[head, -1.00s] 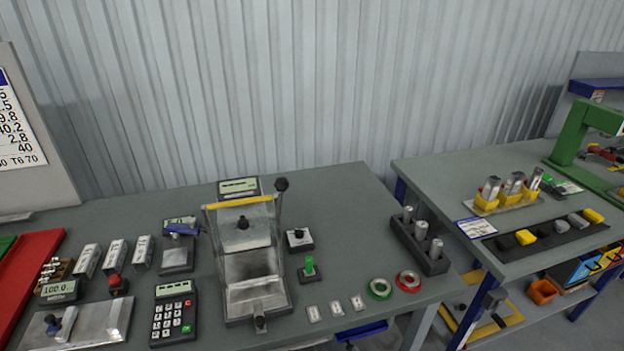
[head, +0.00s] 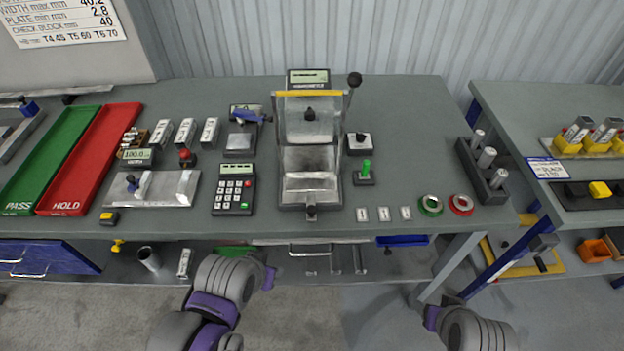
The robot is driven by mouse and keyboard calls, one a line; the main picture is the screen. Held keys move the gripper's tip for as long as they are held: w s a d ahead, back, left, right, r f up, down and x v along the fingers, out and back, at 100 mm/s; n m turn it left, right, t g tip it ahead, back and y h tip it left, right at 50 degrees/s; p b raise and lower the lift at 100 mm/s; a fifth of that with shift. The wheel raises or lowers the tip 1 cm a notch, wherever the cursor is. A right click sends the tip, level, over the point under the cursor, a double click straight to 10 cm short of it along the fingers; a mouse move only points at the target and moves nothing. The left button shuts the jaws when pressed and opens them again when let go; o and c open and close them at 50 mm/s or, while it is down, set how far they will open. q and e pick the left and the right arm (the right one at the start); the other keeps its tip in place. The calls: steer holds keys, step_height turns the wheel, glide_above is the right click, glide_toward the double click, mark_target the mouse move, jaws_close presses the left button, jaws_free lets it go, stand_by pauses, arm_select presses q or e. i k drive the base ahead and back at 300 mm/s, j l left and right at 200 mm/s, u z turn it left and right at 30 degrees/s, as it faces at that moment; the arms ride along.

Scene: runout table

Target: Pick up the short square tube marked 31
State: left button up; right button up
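Three short silver square tubes stand in a row on the bench, left of the middle in the head view: a left one (head: 161,133), a middle one (head: 185,132) and a right one (head: 208,131). Each has a pale marked face, but the marks are too small to read, so I cannot tell which is 31. A similar pale piece (head: 184,262) is on the shelf below the bench. Parts of both my arms show at the bottom edge, below the bench top. I cannot make out either gripper's fingers.
Around the tubes are a red HOLD tray (head: 90,160), a gauge with a blue clamp (head: 241,140), a red knob (head: 186,157), a metal plate fixture (head: 150,188) and a calculator (head: 234,188). A large press-like fixture (head: 309,160) stands mid-bench.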

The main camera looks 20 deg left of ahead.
mark_target(209, 135)
steer(key=u, duration=1.3)
steer(key=i+j+z, duration=0.1)
steer(key=i+z, duration=0.15)
steer(key=z, duration=0.15)
steer(key=i+j+z, duration=0.2)
steer(key=z, duration=0.2)
steer(key=i+j+z, duration=0.25)
steer(key=z, duration=0.15)
